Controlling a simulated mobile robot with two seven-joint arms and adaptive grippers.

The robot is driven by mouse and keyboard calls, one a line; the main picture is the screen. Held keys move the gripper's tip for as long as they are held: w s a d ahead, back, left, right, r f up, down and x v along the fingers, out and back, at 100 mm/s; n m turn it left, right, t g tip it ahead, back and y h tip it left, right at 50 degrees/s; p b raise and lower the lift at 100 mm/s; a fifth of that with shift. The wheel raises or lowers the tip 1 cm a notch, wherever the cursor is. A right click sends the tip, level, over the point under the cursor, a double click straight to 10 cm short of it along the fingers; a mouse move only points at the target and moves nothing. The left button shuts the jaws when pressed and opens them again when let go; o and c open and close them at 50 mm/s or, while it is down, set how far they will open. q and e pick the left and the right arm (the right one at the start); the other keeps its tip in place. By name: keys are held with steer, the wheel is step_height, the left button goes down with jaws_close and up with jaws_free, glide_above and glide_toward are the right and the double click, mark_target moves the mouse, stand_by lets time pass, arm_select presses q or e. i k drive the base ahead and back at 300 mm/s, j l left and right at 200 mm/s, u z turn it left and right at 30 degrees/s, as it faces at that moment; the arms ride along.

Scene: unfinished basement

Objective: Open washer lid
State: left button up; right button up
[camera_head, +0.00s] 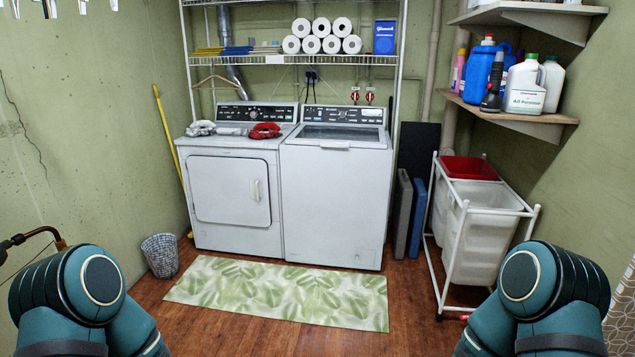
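The washer (336,195) is the white top-loading machine on the right of the pair against the back wall. Its lid (341,134) lies flat and closed on top, with a dark window and a light handle at its front edge. A control panel (342,115) stands behind the lid. Teal links of my two arms show at the lower left and lower right corners, well short of the washer. Neither of my grippers is in view.
The white dryer (230,190) stands left of the washer with cloths on top. A leaf-patterned mat (280,291) lies before both machines. A wire basket (160,256) is at left, a laundry sorter (481,225) at right. Flat panels (403,212) lean beside the washer. The floor nearer me looks clear.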

mark_target(292, 139)
steer(key=i, duration=3.05)
